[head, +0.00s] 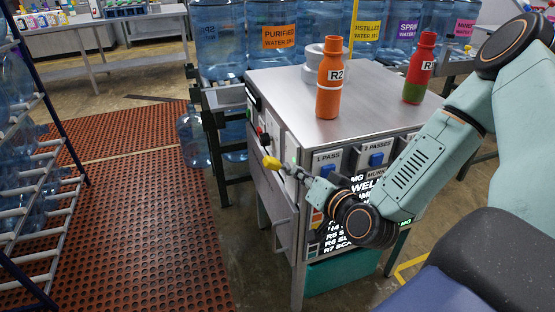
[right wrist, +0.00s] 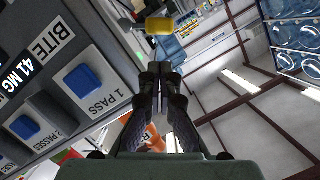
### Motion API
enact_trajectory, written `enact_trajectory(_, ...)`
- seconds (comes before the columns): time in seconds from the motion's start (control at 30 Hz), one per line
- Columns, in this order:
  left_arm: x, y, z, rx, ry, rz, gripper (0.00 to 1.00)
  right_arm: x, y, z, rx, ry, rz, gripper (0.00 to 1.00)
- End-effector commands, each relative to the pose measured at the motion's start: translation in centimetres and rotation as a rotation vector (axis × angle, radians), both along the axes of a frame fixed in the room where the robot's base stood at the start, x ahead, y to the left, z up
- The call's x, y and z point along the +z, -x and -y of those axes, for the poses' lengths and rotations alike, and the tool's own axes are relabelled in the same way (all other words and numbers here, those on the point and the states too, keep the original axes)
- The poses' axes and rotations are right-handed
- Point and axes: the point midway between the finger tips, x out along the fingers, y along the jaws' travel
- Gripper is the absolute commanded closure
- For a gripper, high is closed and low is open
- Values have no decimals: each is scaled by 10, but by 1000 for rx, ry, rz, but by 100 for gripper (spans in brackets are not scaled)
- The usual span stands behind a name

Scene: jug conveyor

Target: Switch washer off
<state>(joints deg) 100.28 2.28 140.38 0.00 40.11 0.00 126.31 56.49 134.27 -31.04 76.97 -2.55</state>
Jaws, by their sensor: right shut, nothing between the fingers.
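The washer, a steel cabinet (head: 300,85), stands in the middle of the head view. Its front panel carries blue buttons marked 1 PASS (head: 327,170) and 2 PASSES (head: 376,159). A yellow knob (head: 270,163) sticks out near the cabinet's corner. My right gripper (head: 290,170) is shut and empty, pointing at the yellow knob. In the right wrist view the yellow knob (right wrist: 160,25) lies just beyond the shut fingertips (right wrist: 160,70); contact is not evident. The 1 PASS button (right wrist: 83,80) is left of the fingers. My left gripper is out of view.
An orange bottle (head: 330,80) and a red-green bottle (head: 417,70) stand on the washer top. Large water jugs (head: 217,40) line the back. A rack (head: 40,165) stands at left. A red mat (head: 130,220) covers the open floor between.

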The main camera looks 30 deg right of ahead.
Motion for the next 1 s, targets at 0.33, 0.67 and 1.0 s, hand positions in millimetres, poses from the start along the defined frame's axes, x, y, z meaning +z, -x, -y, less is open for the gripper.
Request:
enact_trajectory(0.33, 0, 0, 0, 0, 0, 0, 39, 1, 0, 4, -6, 3, 7, 100)
enact_trajectory(0.67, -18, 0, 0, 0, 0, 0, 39, -6, -28, 4, -1, 9, 8, 100)
enact_trajectory(1.0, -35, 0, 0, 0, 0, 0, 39, -15, -75, 7, -2, 7, 8, 100)
